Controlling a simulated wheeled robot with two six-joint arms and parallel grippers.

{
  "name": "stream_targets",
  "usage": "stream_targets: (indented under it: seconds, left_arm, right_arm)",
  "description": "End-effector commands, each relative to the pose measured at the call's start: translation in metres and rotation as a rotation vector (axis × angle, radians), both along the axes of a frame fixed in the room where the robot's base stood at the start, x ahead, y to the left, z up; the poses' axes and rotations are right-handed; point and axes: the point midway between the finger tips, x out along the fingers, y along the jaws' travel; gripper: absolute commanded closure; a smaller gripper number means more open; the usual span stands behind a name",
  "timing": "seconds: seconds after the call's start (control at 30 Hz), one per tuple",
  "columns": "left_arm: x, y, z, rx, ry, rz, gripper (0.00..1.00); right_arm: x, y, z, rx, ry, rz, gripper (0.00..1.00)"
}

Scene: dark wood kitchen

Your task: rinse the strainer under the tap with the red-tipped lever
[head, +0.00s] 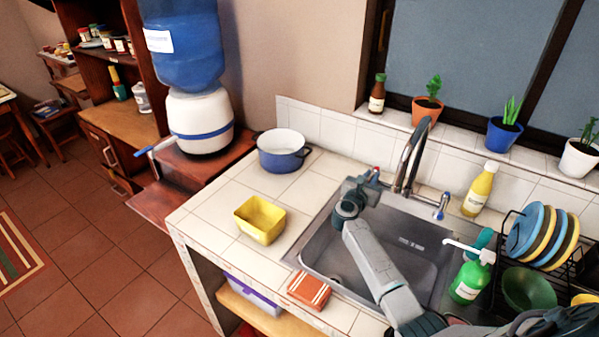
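The tap (412,155) is a curved metal spout at the back of the steel sink (420,240). Its red-tipped lever (376,171) is on the left of the spout; a blue-tipped lever (443,205) is on the right. My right gripper (366,182) is over the sink's back left corner, right by the red-tipped lever. Whether it touches the lever, and whether its fingers are open or shut, I cannot tell. I see no thing that is clearly a strainer. My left gripper is not in view. No water shows under the spout.
A yellow square tub (260,221), a blue pot (282,152) and an orange striped sponge or cloth (309,291) are left of the sink. A green soap bottle (468,280), a yellow bottle (480,189) and a dish rack (572,262) with plates and a green bowl (528,290) are right.

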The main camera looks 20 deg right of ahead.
Motion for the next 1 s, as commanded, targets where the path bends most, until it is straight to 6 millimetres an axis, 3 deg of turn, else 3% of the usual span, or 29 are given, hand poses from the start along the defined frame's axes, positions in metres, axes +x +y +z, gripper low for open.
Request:
stream_targets:
  seconds: [0.1, 0.47, 1.0]
  left_arm:
    - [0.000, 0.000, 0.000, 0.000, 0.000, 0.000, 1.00]
    - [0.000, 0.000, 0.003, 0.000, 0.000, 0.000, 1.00]
    - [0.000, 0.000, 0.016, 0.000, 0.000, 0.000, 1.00]
  right_arm:
    - [0.000, 0.000, 0.000, 0.001, 0.001, -0.001, 0.65]
    - [-0.004, 0.006, 0.001, 0.001, 0.000, 0.000, 0.65]
    - [-0.061, 0.089, -0.001, 0.002, 0.001, 0.000, 0.65]
